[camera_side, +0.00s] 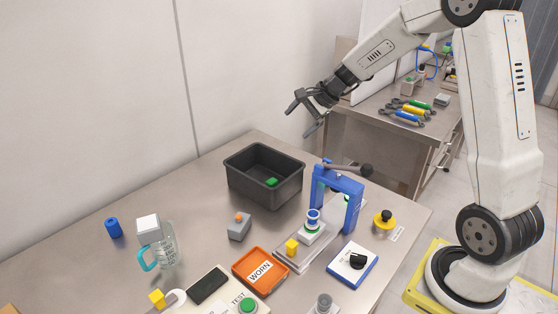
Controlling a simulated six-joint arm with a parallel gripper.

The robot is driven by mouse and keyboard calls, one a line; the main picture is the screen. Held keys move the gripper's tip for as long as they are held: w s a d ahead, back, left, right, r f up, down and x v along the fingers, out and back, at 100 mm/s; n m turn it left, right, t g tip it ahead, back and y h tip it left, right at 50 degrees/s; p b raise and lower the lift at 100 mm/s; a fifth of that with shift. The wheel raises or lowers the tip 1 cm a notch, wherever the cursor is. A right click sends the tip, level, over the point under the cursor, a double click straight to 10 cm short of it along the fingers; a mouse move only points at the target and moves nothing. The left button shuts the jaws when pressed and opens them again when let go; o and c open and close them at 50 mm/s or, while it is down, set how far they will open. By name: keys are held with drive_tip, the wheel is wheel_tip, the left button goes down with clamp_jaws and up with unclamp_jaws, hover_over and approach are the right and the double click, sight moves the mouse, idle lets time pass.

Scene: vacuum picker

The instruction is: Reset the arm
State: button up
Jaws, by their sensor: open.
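My gripper (303,112) is open and empty. It is held in the air above the back right part of the steel table, higher than the black bin and apart from everything on the table. My white arm reaches to it from the right, from a base on a yellow plate.
A second bench (355,113) with tools stands behind.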

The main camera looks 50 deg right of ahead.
drive_tip(key=s+a+f+n+g+h, duration=0.2)
drive_tip(key=s+a+f+n, duration=0.2)
drive_tip(key=s+a+n, duration=0.3)
drive_tip(key=s+a+f+n+g+h, duration=0.1)
drive_tip(key=s+a+f+n+g, duration=0.1)
drive_tip(key=s+a+n, duration=0.5)
drive_tip(key=shift+s+a+f+n+h, duration=0.3)
drive_tip(key=shift+s+f+n, duration=0.6)
drive_tip(key=shift+s+n, duration=1.45)
drive_tip(key=shift+s+d+m, duration=0.1)
drive_tip(key=shift+s+m, duration=0.4)
drive_tip(key=shift+m, duration=0.05)
